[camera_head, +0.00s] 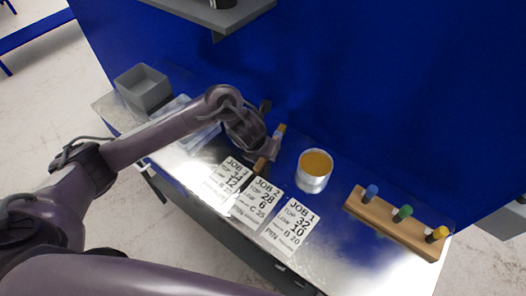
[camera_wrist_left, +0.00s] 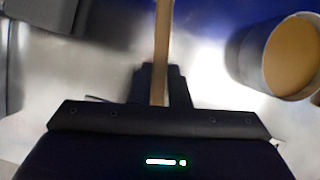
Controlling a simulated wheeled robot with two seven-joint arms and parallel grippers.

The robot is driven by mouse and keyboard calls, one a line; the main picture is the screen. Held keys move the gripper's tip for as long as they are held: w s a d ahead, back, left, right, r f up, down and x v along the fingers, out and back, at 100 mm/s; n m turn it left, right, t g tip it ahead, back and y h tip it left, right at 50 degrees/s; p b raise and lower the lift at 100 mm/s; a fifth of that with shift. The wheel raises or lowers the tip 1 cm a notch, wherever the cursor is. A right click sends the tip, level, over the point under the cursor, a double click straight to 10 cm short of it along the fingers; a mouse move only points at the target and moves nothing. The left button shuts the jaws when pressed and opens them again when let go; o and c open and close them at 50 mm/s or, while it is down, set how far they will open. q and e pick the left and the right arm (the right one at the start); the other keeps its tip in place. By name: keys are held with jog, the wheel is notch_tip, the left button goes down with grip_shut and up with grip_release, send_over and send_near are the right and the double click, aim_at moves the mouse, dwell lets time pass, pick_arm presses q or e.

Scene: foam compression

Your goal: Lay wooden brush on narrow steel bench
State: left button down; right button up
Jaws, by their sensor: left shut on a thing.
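My left gripper (camera_head: 266,150) is over the narrow steel bench (camera_head: 345,262), left of the metal can. It is shut on the wooden brush (camera_head: 261,166), which sticks out on both sides of the fingers in the head view. In the left wrist view the brush handle (camera_wrist_left: 162,45) runs upward from between the fingertips (camera_wrist_left: 160,92). The gripper hides the brush's middle. I cannot tell whether the brush touches the bench. My right gripper is not in view.
A can with amber contents (camera_head: 314,172) stands right of the gripper. Several job cards (camera_head: 262,198) lie along the front. A wooden block with coloured pegs (camera_head: 390,226) is at the right. A grey bin (camera_head: 144,90) stands at the far left end. A blue wall (camera_head: 350,80) rises behind.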

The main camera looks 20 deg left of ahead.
pick_arm(q)
jog(key=shift+w+f, duration=0.1)
jog(key=shift+f, duration=0.25)
jog(key=c, duration=1.6)
grip_release()
jog(key=shift+o, duration=1.1)
jog(key=shift+d+f+b, duration=0.1)
jog(key=shift+f+b, duration=0.2)
jog(key=shift+f, duration=0.05)
jog(key=v, duration=0.4)
jog(key=p+v, duration=0.1)
jog(key=v, duration=0.2)
jog(key=shift+s+d, duration=0.35)
jog(key=shift+s+r, duration=0.3)
jog(key=shift+r, duration=0.1)
